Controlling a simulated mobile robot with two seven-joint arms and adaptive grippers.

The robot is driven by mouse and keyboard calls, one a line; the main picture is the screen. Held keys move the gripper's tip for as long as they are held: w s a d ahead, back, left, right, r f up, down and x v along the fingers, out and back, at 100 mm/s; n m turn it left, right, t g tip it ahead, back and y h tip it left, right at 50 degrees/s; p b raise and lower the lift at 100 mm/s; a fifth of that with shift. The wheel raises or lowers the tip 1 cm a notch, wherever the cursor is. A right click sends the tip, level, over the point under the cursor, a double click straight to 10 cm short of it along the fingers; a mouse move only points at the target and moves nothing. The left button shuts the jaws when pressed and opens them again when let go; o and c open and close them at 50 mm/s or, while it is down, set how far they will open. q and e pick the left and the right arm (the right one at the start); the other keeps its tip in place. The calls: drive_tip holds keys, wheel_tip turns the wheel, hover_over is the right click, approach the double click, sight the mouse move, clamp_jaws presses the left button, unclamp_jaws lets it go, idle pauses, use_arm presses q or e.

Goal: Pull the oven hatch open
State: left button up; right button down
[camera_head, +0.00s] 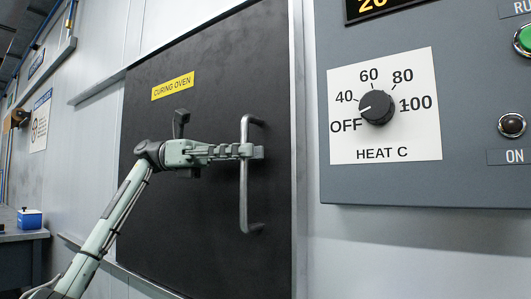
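The oven hatch (200,235) is a large black panel with a yellow "CURING OVEN" label (173,86). It looks closed, its right edge along the pale frame (297,215). A grey vertical bar handle (243,205) stands out from the hatch near that right edge. My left gripper (253,152) reaches in from the left, level with the handle's upper half. Its fingers are closed around the bar, with the tips showing just past its right side. They hide a short piece of the bar. My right gripper is not in view.
A grey control panel (480,183) sits right of the hatch, with a heat dial (376,107) pointing near OFF, a green button (525,39) and a dark ON lamp (512,124). A bench (22,236) with a blue box (30,218) stands at far left.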

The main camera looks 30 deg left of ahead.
sight(265, 151)
use_arm(q)
drive_tip(key=shift+w+d, duration=0.15)
drive_tip(key=shift+d, duration=0.9)
drive_tip(key=shift+w+d, duration=0.1)
drive_tip(key=shift+d, duration=0.95)
clamp_jaws()
